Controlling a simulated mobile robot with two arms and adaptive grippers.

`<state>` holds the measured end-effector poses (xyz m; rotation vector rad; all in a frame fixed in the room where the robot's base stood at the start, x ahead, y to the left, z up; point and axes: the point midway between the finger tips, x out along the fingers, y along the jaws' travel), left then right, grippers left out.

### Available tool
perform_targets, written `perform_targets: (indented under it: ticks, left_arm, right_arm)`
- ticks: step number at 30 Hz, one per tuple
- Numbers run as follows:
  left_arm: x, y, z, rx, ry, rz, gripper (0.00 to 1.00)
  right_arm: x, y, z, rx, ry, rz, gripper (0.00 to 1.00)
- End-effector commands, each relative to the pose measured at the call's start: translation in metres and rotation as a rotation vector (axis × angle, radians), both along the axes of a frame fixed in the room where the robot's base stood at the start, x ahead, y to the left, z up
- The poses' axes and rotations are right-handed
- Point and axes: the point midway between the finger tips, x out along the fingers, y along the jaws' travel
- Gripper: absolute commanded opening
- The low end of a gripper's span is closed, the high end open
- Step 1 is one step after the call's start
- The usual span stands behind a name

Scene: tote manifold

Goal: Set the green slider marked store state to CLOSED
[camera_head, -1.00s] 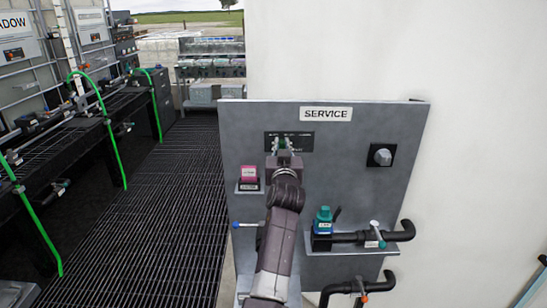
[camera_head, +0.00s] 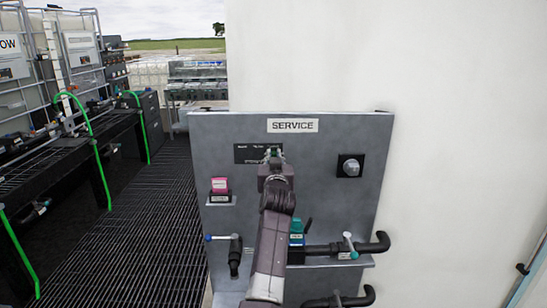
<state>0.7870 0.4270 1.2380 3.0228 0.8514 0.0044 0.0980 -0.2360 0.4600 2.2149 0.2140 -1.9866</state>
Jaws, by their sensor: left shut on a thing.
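The black slider plate (camera_head: 245,154) is on the grey SERVICE panel, under the white SERVICE label (camera_head: 292,125). Its small markings are too blurred to read. My left gripper (camera_head: 273,156) is shut on the green slider (camera_head: 273,151) near the right end of the plate. Only a little green shows between the fingers, and the gripper and wrist hide the rest and the panel just below. My right gripper is not in view.
The grey panel (camera_head: 320,200) also carries a round knob (camera_head: 351,167), a pink-topped part (camera_head: 220,186), a teal part (camera_head: 297,232) partly behind my arm, and black piping (camera_head: 375,246). A grated walkway (camera_head: 150,230) lies left, beside racks with green hoses (camera_head: 100,170).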

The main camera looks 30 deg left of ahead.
Motion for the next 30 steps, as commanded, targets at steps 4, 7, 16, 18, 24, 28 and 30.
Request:
perform_targets:
  ticks: [4,7,16,18,24,28,30]
  left_arm:
    - [0.001,-0.002,-0.003,-0.005,0.003,-0.004,0.24]
    - [0.001,-0.001,-0.002,-0.004,0.002,-0.002,0.3]
    - [-0.002,-0.001,0.0,-0.002,-0.001,0.0,0.3]
    - [-0.006,-0.004,-0.001,-0.001,-0.001,0.0,0.3]
    - [-0.027,-0.019,-0.002,-0.004,0.001,-0.002,0.3]
    - [-0.042,-0.029,-0.002,-0.004,0.0,-0.003,0.3]
    - [-0.049,-0.034,-0.003,-0.004,0.002,-0.003,0.3]
  right_arm:
    - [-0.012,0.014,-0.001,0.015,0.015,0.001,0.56]
    - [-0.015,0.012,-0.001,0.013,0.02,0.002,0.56]
    - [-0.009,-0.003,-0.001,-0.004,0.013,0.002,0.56]
    - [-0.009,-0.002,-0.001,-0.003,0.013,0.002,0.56]
    - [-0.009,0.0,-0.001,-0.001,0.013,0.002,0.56]
    - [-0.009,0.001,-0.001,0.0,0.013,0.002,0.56]
    - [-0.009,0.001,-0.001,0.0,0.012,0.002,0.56]
